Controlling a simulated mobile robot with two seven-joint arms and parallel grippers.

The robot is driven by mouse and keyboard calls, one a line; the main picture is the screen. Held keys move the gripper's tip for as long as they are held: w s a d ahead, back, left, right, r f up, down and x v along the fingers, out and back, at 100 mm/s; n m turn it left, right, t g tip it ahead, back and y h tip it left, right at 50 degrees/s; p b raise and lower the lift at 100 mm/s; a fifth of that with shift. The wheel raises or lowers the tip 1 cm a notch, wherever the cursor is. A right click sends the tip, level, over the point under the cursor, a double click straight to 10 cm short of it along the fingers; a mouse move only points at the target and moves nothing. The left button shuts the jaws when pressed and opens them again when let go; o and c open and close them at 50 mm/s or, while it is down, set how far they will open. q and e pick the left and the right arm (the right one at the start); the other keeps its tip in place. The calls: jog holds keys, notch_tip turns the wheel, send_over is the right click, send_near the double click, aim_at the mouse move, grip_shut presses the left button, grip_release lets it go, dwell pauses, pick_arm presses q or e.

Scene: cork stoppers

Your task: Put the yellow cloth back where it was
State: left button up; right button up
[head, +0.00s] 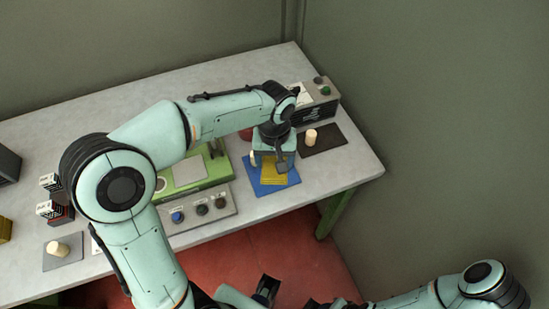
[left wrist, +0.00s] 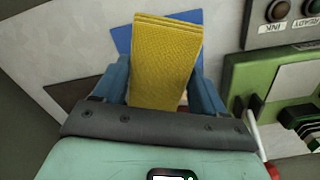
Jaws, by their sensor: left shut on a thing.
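The folded yellow cloth (head: 280,175) is in my left gripper (head: 273,158), over the blue mat (head: 263,187) on the table. In the left wrist view the cloth (left wrist: 165,65) is a layered, textured strip between the two blue-grey fingers, which are shut on it. Part of the blue mat (left wrist: 122,39) shows behind it there. I cannot tell whether the cloth touches the mat. My right gripper (head: 266,290) is low at the bottom edge of the head view, away from the table; its jaw state is unclear.
A green machine (head: 205,175) with a knobbed panel (head: 203,210) stands left of the mat. A dark brown mat (head: 328,146) with a cork stopper (head: 311,136) lies to the right, before a grey box (head: 318,103). Another cork (head: 57,249) sits on a grey mat at left.

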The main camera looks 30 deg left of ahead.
pick_arm(q)
jog(key=shift+f+b, duration=0.4)
jog(key=shift+f, duration=0.15)
jog(key=o, duration=0.9)
jog(key=shift+o, duration=0.2)
pick_arm(e)
jog(key=shift+s+f, duration=0.15)
jog(key=shift+f, duration=0.2)
pick_arm(q)
jog(key=shift+r, duration=0.35)
notch_tip(320, 180, up, 13)
jog(key=p, duration=0.2)
jog(key=shift+f+p, duration=0.2)
jog(key=shift+p, duration=0.2)
pick_arm(e)
jog(key=r, duration=0.1)
jog(key=w+r, duration=0.1)
jog(key=r, duration=0.1)
jog(key=shift+w, duration=0.2)
